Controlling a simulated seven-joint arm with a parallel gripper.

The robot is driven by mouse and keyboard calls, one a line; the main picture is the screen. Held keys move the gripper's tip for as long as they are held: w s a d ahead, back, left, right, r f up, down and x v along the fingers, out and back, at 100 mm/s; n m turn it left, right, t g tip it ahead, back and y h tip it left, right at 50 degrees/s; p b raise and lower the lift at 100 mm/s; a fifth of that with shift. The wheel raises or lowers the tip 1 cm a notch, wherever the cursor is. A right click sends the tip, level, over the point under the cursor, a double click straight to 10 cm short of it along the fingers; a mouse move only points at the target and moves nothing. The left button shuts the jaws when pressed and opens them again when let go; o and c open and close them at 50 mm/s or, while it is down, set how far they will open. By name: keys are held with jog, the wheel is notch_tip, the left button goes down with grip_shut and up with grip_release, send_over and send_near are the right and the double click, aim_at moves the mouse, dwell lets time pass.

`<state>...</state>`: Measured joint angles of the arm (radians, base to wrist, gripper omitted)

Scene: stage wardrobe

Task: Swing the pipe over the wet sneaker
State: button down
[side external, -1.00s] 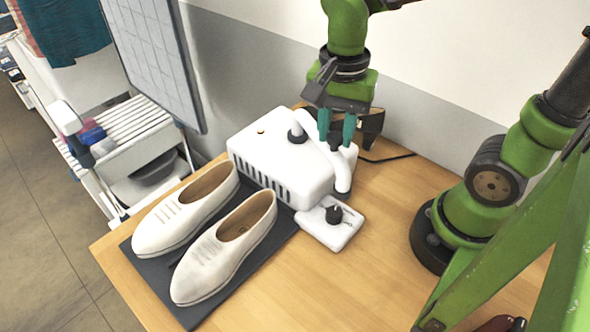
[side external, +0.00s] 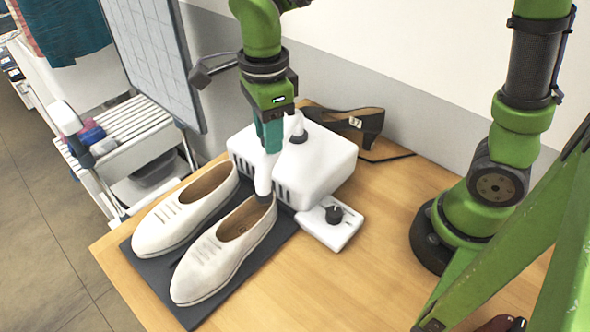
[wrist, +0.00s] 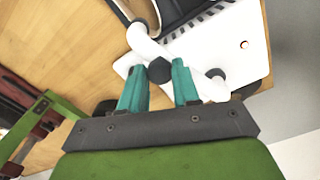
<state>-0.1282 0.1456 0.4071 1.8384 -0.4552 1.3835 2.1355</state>
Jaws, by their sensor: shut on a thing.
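Two white slip-on sneakers lie side by side on a dark mat (side external: 188,308), toes toward the front. The right sneaker (side external: 215,268) has faint greyish patches; the left sneaker (side external: 175,228) looks cleaner. Behind them stands a white dryer box (side external: 325,160), with a white bent pipe (side external: 263,178) on it. The pipe's dark-tipped end hangs at the heel opening of the right sneaker; the exact gap is unclear. My gripper (side external: 270,145) is shut on the pipe, its teal fingers hiding part of it. The wrist view shows the fingers (wrist: 160,85) on either side of the pipe (wrist: 145,42).
A small white control box (side external: 318,232) with a black knob sits right of the sneakers. A dark heeled shoe (side external: 362,124) and a cable lie behind the dryer. A white slatted rack (side external: 135,130) stands left of the table. Bare wood lies at front right.

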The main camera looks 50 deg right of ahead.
jog(key=shift+w+a+m, duration=0.15)
jog(key=shift+w+m, duration=0.15)
jog(key=c, duration=0.8)
grip_release()
notch_tip(320, 180, up, 17)
